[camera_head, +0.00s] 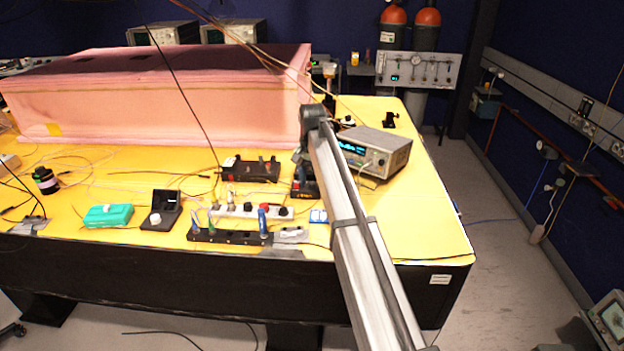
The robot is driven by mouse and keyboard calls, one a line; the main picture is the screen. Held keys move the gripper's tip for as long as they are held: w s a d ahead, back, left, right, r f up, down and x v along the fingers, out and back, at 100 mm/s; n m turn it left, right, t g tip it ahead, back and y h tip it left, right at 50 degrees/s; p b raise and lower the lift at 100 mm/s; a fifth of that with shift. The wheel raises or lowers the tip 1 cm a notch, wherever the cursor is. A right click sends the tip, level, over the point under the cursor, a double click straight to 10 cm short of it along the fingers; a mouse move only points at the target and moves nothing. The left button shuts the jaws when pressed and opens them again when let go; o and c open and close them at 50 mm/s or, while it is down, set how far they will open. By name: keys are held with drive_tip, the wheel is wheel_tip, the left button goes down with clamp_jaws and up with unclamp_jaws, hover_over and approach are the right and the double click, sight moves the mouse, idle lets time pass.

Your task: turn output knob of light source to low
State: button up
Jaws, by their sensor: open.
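A grey bench instrument with a lit blue display (372,150) stands on the yellow table, right of my arm. A low black box (250,170) lies left of my arm. I cannot tell for sure which is the light source. No output knob or its setting can be made out at this size; my arm covers the left part of the grey instrument's surroundings.
A pink foam enclosure (160,97) stands behind on the yellow table (425,225). A power strip (245,211), a black rail with blue-handled tools (230,237) and a teal box (108,216) lie in front. Thin cables hang overhead. The table's right end is clear.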

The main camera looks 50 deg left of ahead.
drive_tip(key=shift+c, duration=0.2)
clamp_jaws()
drive_tip(key=shift+n, duration=0.4)
drive_tip(key=n, duration=0.4)
drive_tip(key=shift+n, duration=2.5)
drive_tip(key=shift+o, duration=0.2)
unclamp_jaws()
